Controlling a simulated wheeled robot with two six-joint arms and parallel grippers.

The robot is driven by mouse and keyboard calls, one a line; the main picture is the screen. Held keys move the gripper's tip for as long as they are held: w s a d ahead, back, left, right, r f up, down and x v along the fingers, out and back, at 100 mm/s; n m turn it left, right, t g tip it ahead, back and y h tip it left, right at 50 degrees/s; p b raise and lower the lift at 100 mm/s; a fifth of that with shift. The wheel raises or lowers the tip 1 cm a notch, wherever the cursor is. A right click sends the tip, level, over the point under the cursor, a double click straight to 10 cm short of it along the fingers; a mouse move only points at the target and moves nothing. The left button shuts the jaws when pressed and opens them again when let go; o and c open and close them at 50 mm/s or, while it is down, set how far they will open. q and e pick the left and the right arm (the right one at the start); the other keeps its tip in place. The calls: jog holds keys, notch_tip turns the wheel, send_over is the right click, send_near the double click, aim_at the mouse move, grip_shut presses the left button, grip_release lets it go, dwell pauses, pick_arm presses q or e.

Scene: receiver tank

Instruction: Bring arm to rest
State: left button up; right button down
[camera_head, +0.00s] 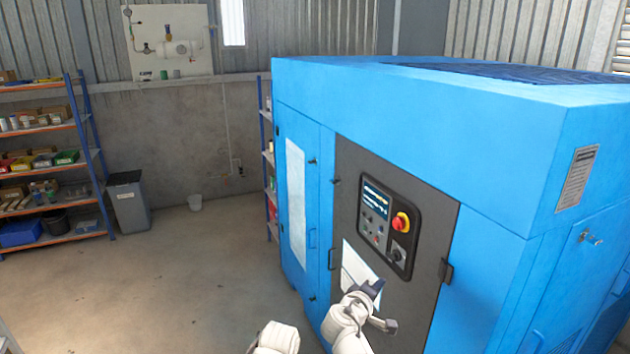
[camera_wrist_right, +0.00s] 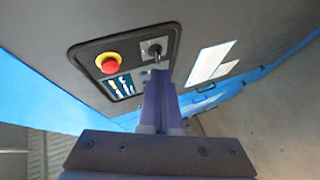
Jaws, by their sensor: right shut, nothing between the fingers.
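My right arm (camera_head: 348,322) reaches up from the bottom of the head view in front of the blue machine. Its right gripper (camera_head: 376,287) is dark and shows small, just below the control panel (camera_head: 387,224) in the picture. In the right wrist view the two fingers of the right gripper (camera_wrist_right: 158,78) are together with nothing between them. Their tips overlap the panel's edge near a rotary switch (camera_wrist_right: 154,48); I cannot tell whether they touch it. A white rounded part of my own body shows at the bottom of the head view. My left gripper is not visible.
The blue machine (camera_head: 420,112) fills the right side. Its panel carries a red knob on yellow (camera_head: 401,222). White sheets (camera_head: 358,268) are on the dark door. A shelf rack (camera_head: 84,150) and a grey bin (camera_head: 128,203) stand left. The floor (camera_head: 170,280) between is clear.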

jog(key=s+a+f+m+g+y, duration=0.35)
jog(key=s+a+f+g, duration=0.2)
jog(key=s+f, duration=0.55)
jog(key=s+a+f+g+y+b, duration=0.1)
jog(key=s+a+f+g+y, duration=0.2)
jog(key=s+a+f+g, duration=0.2)
jog(key=s+a+g, duration=0.1)
jog(key=s+a, duration=0.2)
jog(key=s, duration=0.1)
jog(key=shift+s+a+f+y, duration=0.25)
jog(key=shift+s+a+y, duration=0.1)
jog(key=shift+s, duration=0.05)
jog(key=shift+m, duration=0.25)
